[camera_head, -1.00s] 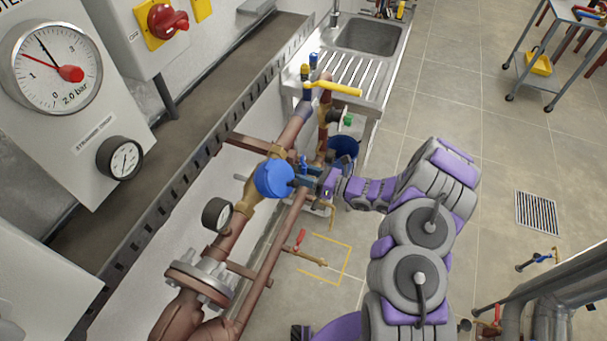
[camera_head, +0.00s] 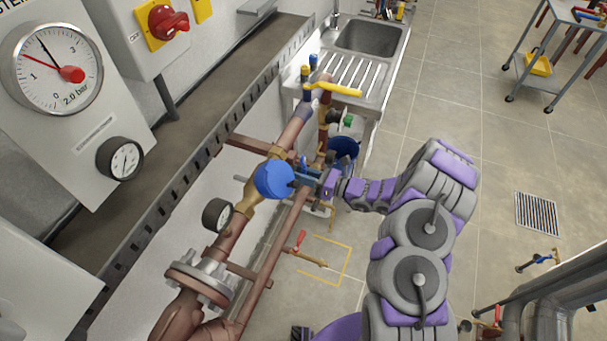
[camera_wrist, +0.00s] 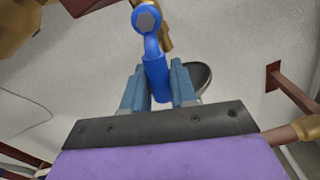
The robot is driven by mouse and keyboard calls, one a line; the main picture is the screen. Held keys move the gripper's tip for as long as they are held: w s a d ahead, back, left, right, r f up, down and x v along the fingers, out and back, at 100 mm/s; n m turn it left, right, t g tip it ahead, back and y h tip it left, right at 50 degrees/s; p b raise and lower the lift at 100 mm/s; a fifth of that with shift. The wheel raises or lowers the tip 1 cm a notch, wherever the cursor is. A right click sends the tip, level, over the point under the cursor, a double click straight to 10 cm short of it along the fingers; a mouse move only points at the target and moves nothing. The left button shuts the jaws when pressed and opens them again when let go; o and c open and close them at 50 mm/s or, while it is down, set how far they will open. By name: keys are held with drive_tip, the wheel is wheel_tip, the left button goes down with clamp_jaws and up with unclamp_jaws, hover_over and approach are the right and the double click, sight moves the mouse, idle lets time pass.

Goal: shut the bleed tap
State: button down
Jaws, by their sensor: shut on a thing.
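A small tap with a blue lever (camera_wrist: 154,72) shows in the wrist view, its bolted pivot end at the top and brass behind it. I take it for the bleed tap. My gripper (camera_wrist: 157,88) has its two blue-grey fingers on either side of the lever's lower end and is shut on it. In the head view my gripper (camera_head: 304,178) is at the copper pipework, just right of a large round blue cap (camera_head: 273,179). There the lever is mostly hidden by the gripper and pipes.
A yellow lever (camera_head: 333,89) sits on the pipe above. A red-handled brass tap (camera_head: 300,240) is below, near a yellow floor marking. A blue bucket (camera_head: 344,149) stands behind my gripper. A sink (camera_head: 370,38) is at the back.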

drive_tip(key=shift+r, duration=0.1)
drive_tip(key=m+p, duration=0.1)
drive_tip(key=s+m, duration=0.1)
drive_tip(key=r+m+p, duration=0.1)
drive_tip(key=shift+s+a+m+p, duration=0.25)
drive_tip(key=shift+m+p, duration=0.05)
drive_tip(key=shift+m, duration=0.1)
drive_tip(key=shift+s+a+r+m+p, duration=0.1)
drive_tip(key=shift+s+r+m+p, duration=0.45)
drive_tip(key=shift+m, duration=1.25)
drive_tip(key=shift+s+a+r+m+p, duration=0.15)
drive_tip(key=shift+r+m+p, duration=0.85)
drive_tip(key=shift+m, duration=0.8)
drive_tip(key=shift+s+a+r+m+p, duration=0.1)
drive_tip(key=shift+s+r+m+p, duration=0.45)
drive_tip(key=shift+m, duration=1.25)
drive_tip(key=shift+w+p, duration=0.2)
drive_tip(key=shift+p, duration=0.2)
drive_tip(key=c, duration=1)
unclamp_jaws()
drive_tip(key=shift+w, duration=0.15)
